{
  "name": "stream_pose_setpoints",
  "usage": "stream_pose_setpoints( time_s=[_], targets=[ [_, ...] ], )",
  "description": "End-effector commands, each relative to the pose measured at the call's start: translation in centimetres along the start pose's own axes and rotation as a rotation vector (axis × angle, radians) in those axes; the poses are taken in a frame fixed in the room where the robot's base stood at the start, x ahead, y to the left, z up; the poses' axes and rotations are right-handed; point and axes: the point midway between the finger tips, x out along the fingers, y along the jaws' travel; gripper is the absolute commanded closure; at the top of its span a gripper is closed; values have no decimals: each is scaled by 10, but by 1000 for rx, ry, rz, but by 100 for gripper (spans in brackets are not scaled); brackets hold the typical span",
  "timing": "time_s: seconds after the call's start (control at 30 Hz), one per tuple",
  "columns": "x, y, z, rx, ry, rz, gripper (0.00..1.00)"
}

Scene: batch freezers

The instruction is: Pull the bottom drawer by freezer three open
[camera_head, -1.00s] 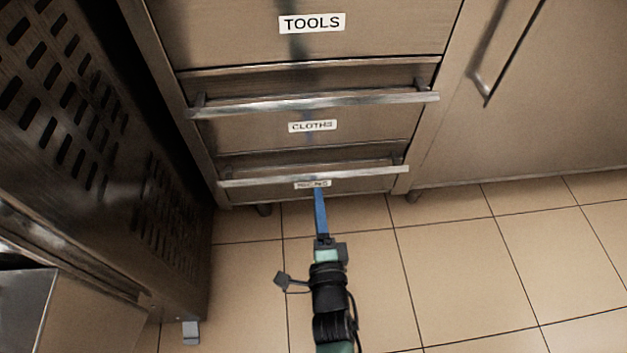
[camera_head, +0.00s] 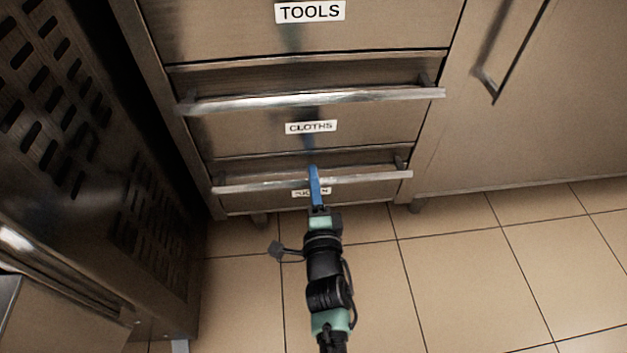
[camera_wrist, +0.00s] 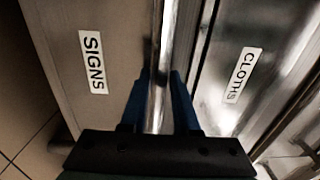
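The bottom drawer (camera_head: 255,201) is a steel front with a label partly covered by my gripper; in the wrist view the label on its front (camera_wrist: 65,45) reads SIGNS. It looks shut, level with the cabinet. Its bar handle (camera_head: 255,184) runs across the front. My gripper (camera_head: 313,173) has blue fingers that overlap the middle of this handle. In the wrist view the handle bar (camera_wrist: 166,50) passes between the two fingers (camera_wrist: 162,82). The fingers stand apart, one on each side of the bar, with a narrow gap that suggests they are not pressed on it.
The CLOTHS drawer (camera_head: 250,132) with its own bar handle (camera_head: 350,97) is just above, and the TOOLS drawer (camera_head: 220,30) above that. A perforated steel machine (camera_head: 150,200) stands close on the left. A cabinet door (camera_head: 560,90) is at right. Tiled floor (camera_head: 480,260) is free at front right.

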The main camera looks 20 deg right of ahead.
Motion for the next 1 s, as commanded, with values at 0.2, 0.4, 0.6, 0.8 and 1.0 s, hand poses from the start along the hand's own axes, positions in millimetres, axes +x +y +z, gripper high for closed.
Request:
stream_pose_setpoints(
  time_s=[0.2,0.4,0.6,0.8,1.0],
  targets=[
    [0,0,0,0,0,0,100],
    [0,0,0,0,0,0,100],
    [0,0,0,0,0,0,100],
    [0,0,0,0,0,0,100],
    [0,0,0,0,0,0,100]
  ],
)
